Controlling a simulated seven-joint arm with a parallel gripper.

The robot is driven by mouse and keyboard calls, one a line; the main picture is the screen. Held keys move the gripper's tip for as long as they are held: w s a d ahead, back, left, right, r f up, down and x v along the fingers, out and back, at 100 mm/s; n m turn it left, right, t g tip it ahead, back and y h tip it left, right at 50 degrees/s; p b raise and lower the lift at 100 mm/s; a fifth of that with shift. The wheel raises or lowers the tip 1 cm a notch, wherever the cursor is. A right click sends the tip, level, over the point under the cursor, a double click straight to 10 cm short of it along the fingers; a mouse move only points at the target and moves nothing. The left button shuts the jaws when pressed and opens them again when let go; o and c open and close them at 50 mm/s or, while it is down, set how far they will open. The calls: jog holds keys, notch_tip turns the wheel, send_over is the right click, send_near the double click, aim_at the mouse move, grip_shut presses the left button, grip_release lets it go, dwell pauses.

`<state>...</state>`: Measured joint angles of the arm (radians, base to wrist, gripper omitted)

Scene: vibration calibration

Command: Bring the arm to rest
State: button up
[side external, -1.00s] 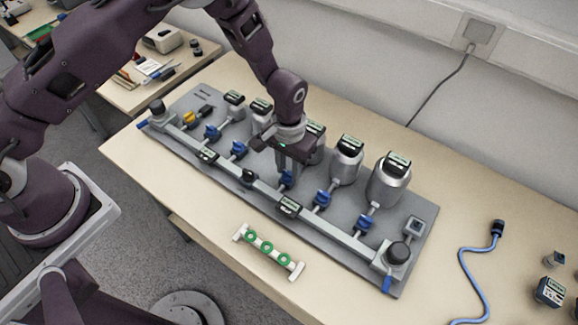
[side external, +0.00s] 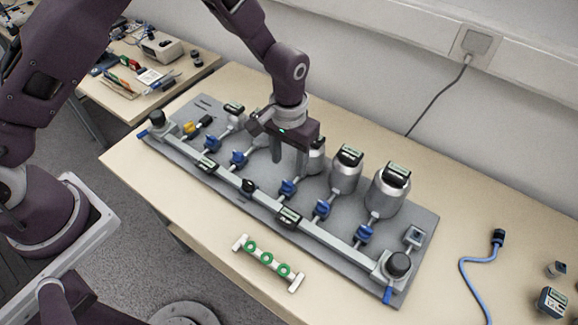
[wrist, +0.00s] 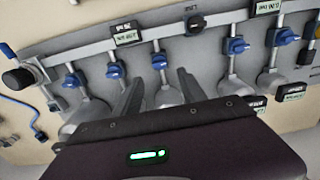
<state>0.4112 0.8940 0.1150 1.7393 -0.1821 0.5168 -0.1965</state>
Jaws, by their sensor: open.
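My gripper (side external: 288,155) is open and empty above the middle of the grey panel (side external: 418,225). Its two fingers point down, apart, over the row of blue valves, and partly hide the metal cylinders behind. In the wrist view my gripper (wrist: 150,88) shows both fingers spread with nothing between them. A blue valve (wrist: 159,61) lies beyond the fingertips. A blue valve (side external: 288,187) sits just below the fingers in the side view; I cannot tell the exact gap. Metal cylinders (side external: 345,175) with dark labelled caps stand at the panel's back.
A white bar with green rings (side external: 267,261) lies on the table in front of the panel. A blue cable (side external: 468,275) and a small dark box (side external: 551,302) lie at right. A wall (side external: 385,60) runs behind. The table's front left (side external: 150,170) is clear.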

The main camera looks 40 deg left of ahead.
jog(key=s+a+r+t+h, duration=0.1)
jog(key=s+a+r, duration=0.2)
jog(key=r, duration=0.8)
jog(key=s+a+r+t, duration=0.1)
jog(key=s+a+r, duration=0.25)
jog(key=r, duration=0.75)
jog(key=s+a+r+t, duration=0.1)
jog(key=s+a+r, duration=0.2)
jog(key=s, duration=0.6)
jog(key=s+a+r+t+y, duration=0.1)
jog(key=s+a+r+t, duration=0.1)
jog(key=s, duration=0.7)
jog(key=shift+a+r+t, duration=0.3)
jog(key=shift+a+r, duration=0.4)
jog(key=shift+a, duration=0.5)
jog(key=shift+w, duration=0.1)
